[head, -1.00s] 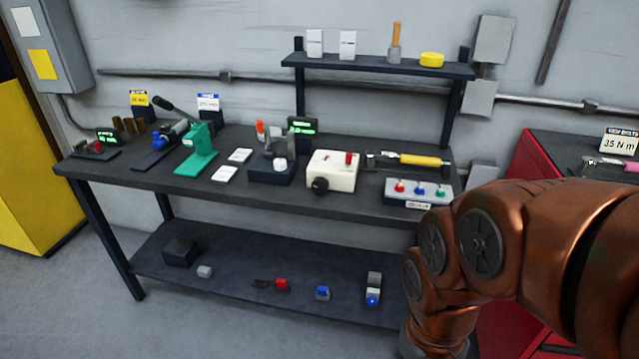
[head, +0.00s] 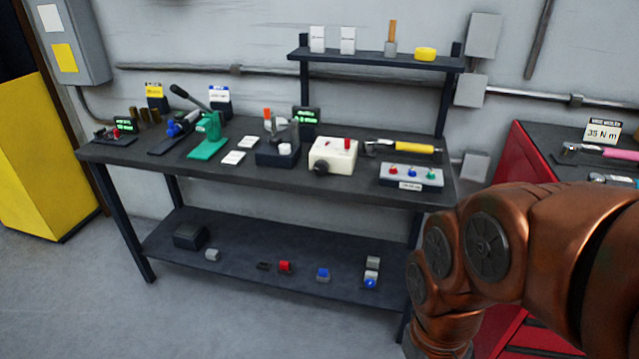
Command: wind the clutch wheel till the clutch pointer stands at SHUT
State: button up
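I see no clutch wheel, clutch pointer or SHUT mark that I can make out in the head view. A cream box (head: 335,154) with a black knob (head: 321,168) at its front and a red part on top stands on the workbench (head: 130,150); I cannot tell whether it belongs to the valve actuator. My copper-coloured arm fills the lower right of the view. My gripper is not in view.
The bench also holds a green lever press (head: 209,140), a grey box with coloured buttons (head: 411,176) and a yellow-handled tool (head: 414,148). A red cabinet (head: 530,180) stands at right, a yellow cabinet (head: 40,160) at left. Grey floor is clear at lower left.

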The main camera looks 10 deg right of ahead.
aim_at(321, 166)
jog(key=k, duration=0.85)
jog(key=u, duration=0.85)
jog(key=i, duration=0.7)
jog(key=u, duration=0.65)
jog(key=i, duration=0.7)
jog(key=z, duration=0.6)
jog(key=i, duration=0.6)
jog(key=z, duration=0.4)
